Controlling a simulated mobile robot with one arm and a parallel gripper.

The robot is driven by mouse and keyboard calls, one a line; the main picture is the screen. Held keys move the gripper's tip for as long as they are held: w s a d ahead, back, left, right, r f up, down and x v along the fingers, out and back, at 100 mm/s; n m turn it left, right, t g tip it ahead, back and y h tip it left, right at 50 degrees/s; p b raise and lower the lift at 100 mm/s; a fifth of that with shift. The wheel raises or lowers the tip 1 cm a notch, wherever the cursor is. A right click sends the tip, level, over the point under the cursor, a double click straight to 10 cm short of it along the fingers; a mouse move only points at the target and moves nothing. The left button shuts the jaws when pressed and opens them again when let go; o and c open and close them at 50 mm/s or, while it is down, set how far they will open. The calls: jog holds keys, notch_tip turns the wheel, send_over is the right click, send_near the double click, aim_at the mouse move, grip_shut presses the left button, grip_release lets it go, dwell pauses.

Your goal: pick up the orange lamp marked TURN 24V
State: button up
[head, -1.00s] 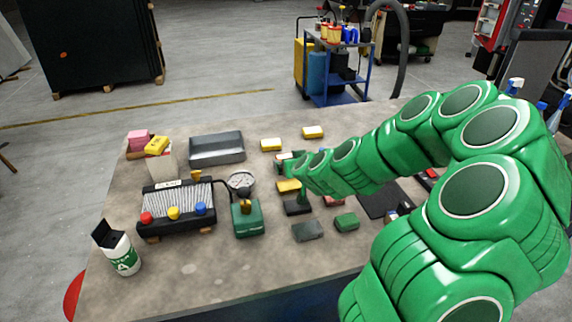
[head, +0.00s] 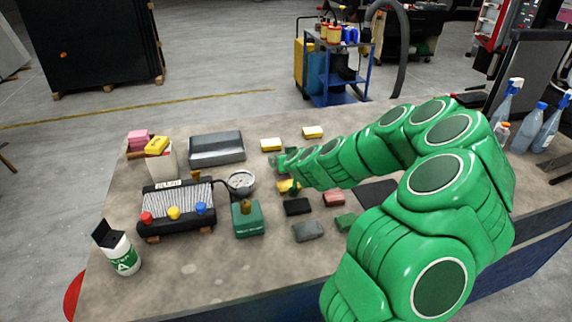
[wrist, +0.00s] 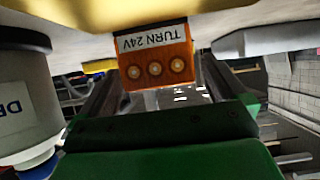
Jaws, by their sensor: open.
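The orange lamp (wrist: 157,70) shows in the wrist view, with a white label reading TURN 24V upside down and a row of round lights on its face. My gripper (wrist: 156,82) is open, its dark fingers reaching along either side of the lamp. I cannot tell whether either finger touches it. In the head view my gripper (head: 283,161) is low over the middle of the bench, and I cannot make out the lamp there.
A white container (wrist: 22,100) is close at the left in the wrist view, with a yellow thing (wrist: 98,67) nearby. On the bench stand a metal tray (head: 217,148), a green box (head: 247,220), a black block (head: 298,206) and a grey block (head: 307,231).

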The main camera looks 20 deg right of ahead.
jog(key=c, duration=1.1)
